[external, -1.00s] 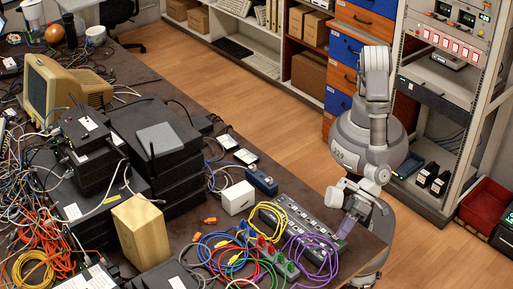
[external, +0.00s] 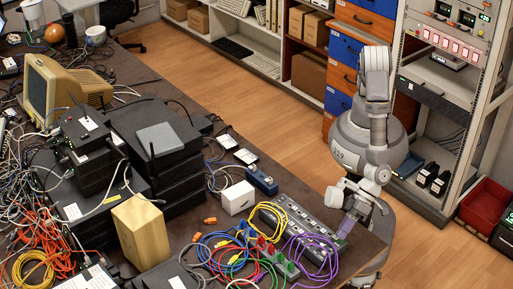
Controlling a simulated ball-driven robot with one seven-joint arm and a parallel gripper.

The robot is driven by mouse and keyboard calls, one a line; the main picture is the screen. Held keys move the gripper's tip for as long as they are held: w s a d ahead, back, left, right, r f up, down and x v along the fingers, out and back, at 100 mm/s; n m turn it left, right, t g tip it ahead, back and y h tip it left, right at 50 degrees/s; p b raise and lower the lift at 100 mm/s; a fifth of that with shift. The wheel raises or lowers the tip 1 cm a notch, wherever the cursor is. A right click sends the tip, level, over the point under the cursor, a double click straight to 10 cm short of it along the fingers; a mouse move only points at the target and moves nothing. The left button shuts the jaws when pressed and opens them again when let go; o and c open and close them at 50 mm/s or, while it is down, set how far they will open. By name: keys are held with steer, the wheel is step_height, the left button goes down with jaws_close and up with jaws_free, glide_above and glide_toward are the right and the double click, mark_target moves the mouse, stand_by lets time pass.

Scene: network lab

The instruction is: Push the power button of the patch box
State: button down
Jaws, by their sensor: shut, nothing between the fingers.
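A long grey box with a row of dark sockets, which looks like the patch box (external: 318,228), lies near the front right edge of the table. Yellow and purple cables lie over and around it. Its power button is too small to make out. My gripper (external: 343,236) is shut and empty. It points down at the right end of the box, beside the purple cables. I cannot tell whether its tips touch the box.
A strip with red and green sockets (external: 270,250) lies left of the box among coloured cables. A white box (external: 238,198) and a small blue device (external: 262,181) stand behind. The table (external: 372,240) is bare at its right corner.

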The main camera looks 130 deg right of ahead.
stand_by(0.4)
steer(key=shift+f+b, duration=0.3)
steer(key=shift+f, duration=0.2)
stand_by(0.4)
steer(key=shift+r+p, duration=0.5)
steer(key=shift+r, duration=0.05)
step_height(320, 180, up, 6)
steer(key=p, duration=0.5)
